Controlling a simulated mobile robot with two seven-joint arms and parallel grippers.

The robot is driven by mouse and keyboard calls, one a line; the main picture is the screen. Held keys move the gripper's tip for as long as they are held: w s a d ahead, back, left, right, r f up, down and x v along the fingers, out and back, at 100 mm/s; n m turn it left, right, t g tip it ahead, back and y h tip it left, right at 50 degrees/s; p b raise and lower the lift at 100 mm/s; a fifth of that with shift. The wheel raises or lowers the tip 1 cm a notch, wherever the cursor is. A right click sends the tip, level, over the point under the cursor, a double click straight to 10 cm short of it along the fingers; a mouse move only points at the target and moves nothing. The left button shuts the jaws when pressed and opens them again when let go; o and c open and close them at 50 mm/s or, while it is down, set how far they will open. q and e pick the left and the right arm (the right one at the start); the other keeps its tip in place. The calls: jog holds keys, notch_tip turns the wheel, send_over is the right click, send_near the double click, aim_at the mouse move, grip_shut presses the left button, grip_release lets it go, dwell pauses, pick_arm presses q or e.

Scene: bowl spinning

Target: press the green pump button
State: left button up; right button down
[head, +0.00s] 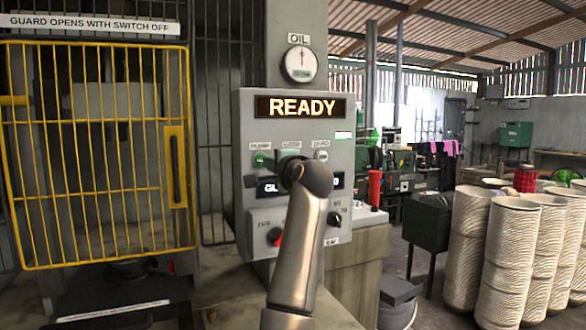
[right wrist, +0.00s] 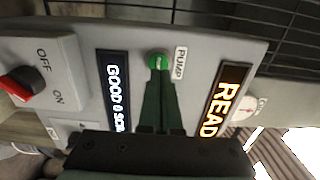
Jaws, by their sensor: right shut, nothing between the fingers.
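The green pump button (head: 262,159) is on the upper left of the grey control panel (head: 252,120), under a PUMP label. In the right wrist view the button (right wrist: 158,61) shows as a round green cap next to the PUMP label. My right gripper (head: 277,160) is shut and empty, in front of the panel just right of the button. In the right wrist view its dark green fingertips (right wrist: 159,75) point at the button and reach its lower edge. I cannot tell whether they touch. My arm hides part of the panel. My left gripper is not in view.
The panel's display (head: 300,107) reads READY. A red switch (right wrist: 22,84) with OFF and ON marks and a black knob (head: 334,219) sit lower on the panel. A yellow guard (head: 98,150) stands to the left. Stacked ribbed bowls (head: 510,250) stand to the right.

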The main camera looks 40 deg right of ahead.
jog(key=b+v, duration=0.2)
jog(key=v, duration=0.8)
jog(key=shift+s+f, duration=0.1)
jog(key=shift+f, duration=0.05)
dwell(0.4)
